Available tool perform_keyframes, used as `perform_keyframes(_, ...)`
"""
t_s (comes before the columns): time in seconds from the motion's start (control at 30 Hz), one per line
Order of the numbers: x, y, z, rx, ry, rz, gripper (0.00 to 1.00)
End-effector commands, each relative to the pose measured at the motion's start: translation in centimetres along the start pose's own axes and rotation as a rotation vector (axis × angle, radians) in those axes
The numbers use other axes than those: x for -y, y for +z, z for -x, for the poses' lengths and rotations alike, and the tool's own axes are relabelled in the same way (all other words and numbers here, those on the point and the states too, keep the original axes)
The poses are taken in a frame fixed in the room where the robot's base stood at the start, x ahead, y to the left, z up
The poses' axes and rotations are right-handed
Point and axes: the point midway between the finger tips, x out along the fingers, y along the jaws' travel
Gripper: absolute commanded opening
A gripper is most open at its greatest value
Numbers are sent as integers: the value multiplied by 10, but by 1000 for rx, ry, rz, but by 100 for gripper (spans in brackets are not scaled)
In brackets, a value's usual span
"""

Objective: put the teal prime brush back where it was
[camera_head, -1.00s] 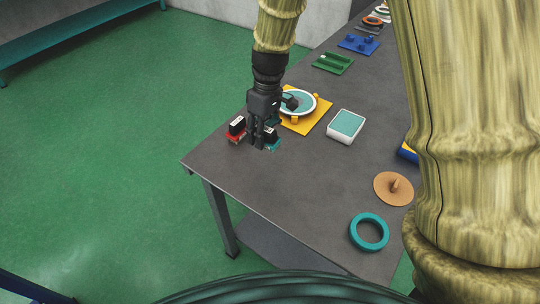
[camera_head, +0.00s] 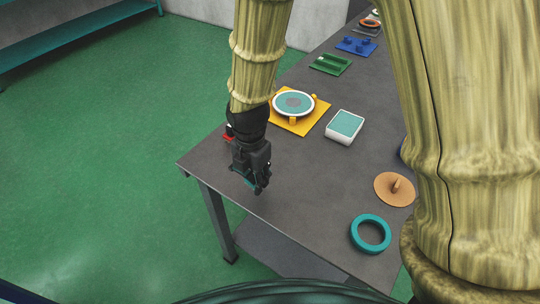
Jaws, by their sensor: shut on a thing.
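My gripper (camera_head: 258,184) is low over the near left part of the grey table, pointing down. It is shut on the teal prime brush, of which only a small teal sliver (camera_head: 248,182) shows beside the dark fingers. The rest of the brush is hidden by the gripper. I cannot tell whether the brush touches the table. A red and black block (camera_head: 229,133), with a little white on it, stands behind my wrist at the left table edge, mostly hidden.
A yellow plate (camera_head: 318,119) carries a teal disc with a white rim. A white-sided teal block (camera_head: 345,125), an orange disc with a peg (camera_head: 396,189) and a teal ring (camera_head: 370,233) lie to the right. The table (camera_head: 310,205) is clear between gripper and ring.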

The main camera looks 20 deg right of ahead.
Motion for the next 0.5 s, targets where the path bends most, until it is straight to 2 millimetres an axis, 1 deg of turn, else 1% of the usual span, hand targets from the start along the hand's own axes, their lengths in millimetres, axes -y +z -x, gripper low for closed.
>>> perform_keyframes(0.17, 0, 0, 0, 0, 0, -3, 0)
perform_keyframes(0.27, -2, 4, 0, -1, -1, -5, 0)
perform_keyframes(0.37, -6, 17, 0, 0, 0, -7, 0)
perform_keyframes(0.5, -15, 44, -2, -1, -1, -8, 0)
